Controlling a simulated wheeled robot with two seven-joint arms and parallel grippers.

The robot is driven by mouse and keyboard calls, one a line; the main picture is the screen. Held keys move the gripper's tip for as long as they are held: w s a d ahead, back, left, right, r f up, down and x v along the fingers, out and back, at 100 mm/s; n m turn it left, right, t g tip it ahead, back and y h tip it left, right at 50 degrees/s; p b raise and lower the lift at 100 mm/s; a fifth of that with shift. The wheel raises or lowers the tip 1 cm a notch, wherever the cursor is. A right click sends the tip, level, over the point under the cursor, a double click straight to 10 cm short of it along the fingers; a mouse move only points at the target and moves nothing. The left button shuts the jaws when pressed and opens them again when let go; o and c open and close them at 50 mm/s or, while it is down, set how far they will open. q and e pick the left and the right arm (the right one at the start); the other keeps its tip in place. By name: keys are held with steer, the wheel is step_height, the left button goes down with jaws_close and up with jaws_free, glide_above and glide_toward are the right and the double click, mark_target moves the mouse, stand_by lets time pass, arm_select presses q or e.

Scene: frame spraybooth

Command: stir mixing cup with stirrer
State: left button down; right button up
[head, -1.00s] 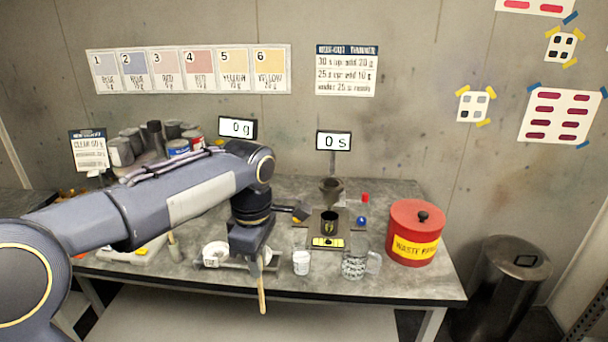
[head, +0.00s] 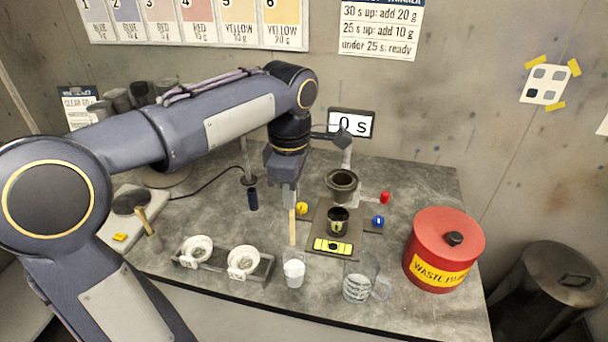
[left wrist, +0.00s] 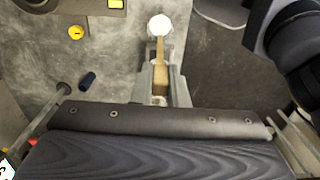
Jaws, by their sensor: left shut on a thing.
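My left gripper (head: 290,196) points down and is shut on the stirrer (head: 292,228), a thin pale wooden stick held upright. The mixing cup (head: 293,273), a small white cup, stands on the grey bench near its front edge. The stirrer's lower end is at the cup's rim in the head view; I cannot tell whether it is just above the rim or slightly inside. In the left wrist view, the stirrer (left wrist: 160,52) runs from the fingers to the white round cup (left wrist: 160,20). My right gripper is not in view.
A glass beaker (head: 358,284) stands right of the cup, and a rack (head: 214,268) with white strainers stands left. Behind is a stand with a dark cup (head: 338,221) and a yellow timer (head: 333,247). A red waste can (head: 436,262) stands at right.

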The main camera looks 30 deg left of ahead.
arm_select(q)
steer(key=b, duration=0.4)
glide_above(294, 238)
steer(key=shift+f, duration=2.15)
steer(key=shift+w+a+f+b, duration=0.1)
steer(key=shift+a+f+b, duration=0.05)
steer(key=shift+f+b, duration=1.85)
steer(key=shift+w+a+f+b, duration=0.1)
steer(key=shift+f+b, duration=1.15)
steer(key=shift+f, duration=1.4)
steer(key=shift+d, duration=0.15)
